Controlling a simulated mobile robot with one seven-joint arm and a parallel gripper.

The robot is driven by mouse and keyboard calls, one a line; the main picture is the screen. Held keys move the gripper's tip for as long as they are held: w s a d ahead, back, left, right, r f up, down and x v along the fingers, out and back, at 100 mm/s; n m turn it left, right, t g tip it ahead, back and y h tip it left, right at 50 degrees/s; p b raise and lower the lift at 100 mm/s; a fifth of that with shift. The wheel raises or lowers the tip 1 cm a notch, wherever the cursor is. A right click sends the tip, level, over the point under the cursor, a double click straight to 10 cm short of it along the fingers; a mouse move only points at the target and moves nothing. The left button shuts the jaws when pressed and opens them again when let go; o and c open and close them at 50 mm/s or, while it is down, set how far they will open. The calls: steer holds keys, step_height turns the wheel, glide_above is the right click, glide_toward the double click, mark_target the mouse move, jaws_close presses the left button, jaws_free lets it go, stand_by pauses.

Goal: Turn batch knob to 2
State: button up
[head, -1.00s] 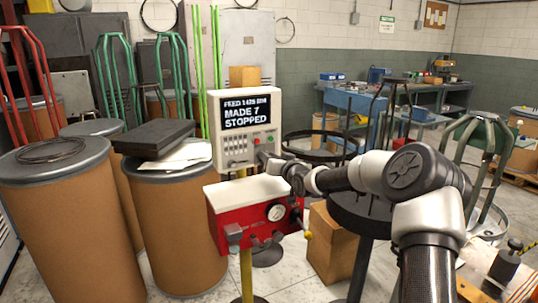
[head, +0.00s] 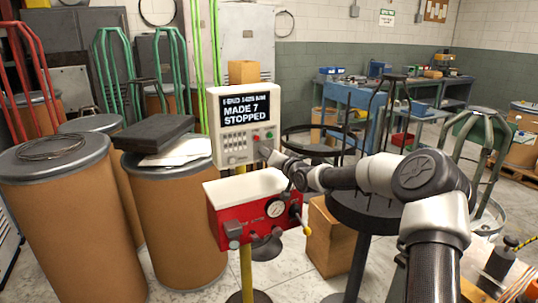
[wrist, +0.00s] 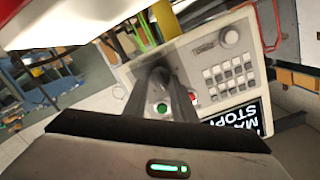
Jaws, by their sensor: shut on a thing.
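The coiler's control panel (head: 242,140) has a screen (head: 246,108) reading MADE 7 STOPPED under a small line I cannot read. My gripper (head: 266,153) is at the panel's lower right. In the wrist view, my gripper's dark fingers (wrist: 157,76) are shut at the panel face, on what appears to be the batch knob. That knob is hidden by the fingers, so its setting cannot be read. A green button (wrist: 161,108) shows between the fingers, and a red button (wrist: 193,96) is beside them. Another pale round knob (wrist: 231,37) sits near the keypad (wrist: 230,75), apart from my gripper.
A red machine box (head: 250,208) with a gauge and a yellow-tipped lever stands below the panel. Brown drums (head: 175,225) stand to the left. A round dark stand (head: 365,208) is under my arm.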

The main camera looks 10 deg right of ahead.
steer(key=o, duration=1)
steer(key=shift+o, duration=0.2)
steer(key=p+v, duration=0.1)
steer(key=v, duration=1.6)
steer(key=shift+s+p, duration=0.2)
steer(key=shift+p, duration=0.15)
